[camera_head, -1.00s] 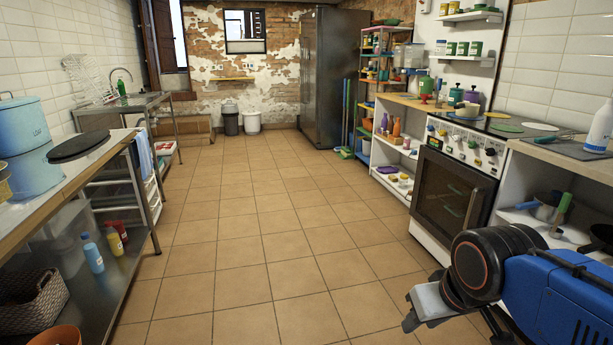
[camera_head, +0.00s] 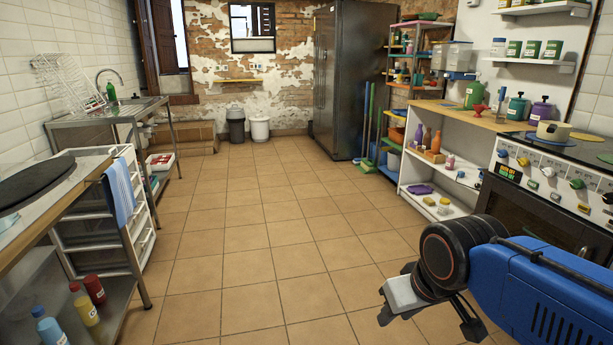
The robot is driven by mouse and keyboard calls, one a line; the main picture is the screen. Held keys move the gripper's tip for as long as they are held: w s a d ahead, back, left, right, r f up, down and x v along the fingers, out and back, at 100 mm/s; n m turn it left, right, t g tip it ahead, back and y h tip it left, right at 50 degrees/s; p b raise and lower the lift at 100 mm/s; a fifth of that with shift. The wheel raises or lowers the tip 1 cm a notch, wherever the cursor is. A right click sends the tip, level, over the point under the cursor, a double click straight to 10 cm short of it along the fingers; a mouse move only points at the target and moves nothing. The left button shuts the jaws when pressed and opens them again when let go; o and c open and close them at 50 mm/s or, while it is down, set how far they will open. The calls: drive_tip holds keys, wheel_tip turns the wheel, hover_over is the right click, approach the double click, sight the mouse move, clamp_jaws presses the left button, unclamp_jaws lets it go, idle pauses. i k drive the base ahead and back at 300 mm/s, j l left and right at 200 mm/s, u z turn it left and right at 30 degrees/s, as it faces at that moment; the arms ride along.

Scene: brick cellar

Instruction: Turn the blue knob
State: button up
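The stove (camera_head: 550,225) stands at the right, its white front panel carrying a row of small knobs. One knob near the panel's left end (camera_head: 502,153) looks bluish, but it is too small to be sure of its colour. A yellow knob (camera_head: 523,161) sits beside it, and a greenish knob (camera_head: 576,183) is farther right. The panel runs out of the picture at the right edge. My gripper (camera_head: 420,305) is at the lower right, in front of the stove and apart from the knobs.
A white shelf unit (camera_head: 433,192) with bottles stands left of the stove. A tall dark fridge (camera_head: 350,80) is at the back. A counter (camera_head: 60,190) with a shelf below lines the left. The tiled floor (camera_head: 250,240) between is clear.

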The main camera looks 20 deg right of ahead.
sight(501, 153)
drive_tip(key=i+j+z, duration=0.1)
drive_tip(key=i+z, duration=0.3)
drive_tip(key=i+j+z, duration=0.35)
drive_tip(key=i, duration=0.2)
drive_tip(key=i+j+z, duration=0.65)
drive_tip(key=z, duration=0.15)
drive_tip(key=i+j+z, duration=0.2)
drive_tip(key=j+z, duration=0.15)
drive_tip(key=i+j+z, duration=0.15)
drive_tip(key=j+z, duration=0.25)
drive_tip(key=i+j+z, duration=0.1)
drive_tip(key=j+z, duration=0.65)
drive_tip(key=i+j, duration=0.05)
drive_tip(key=j, duration=0.1)
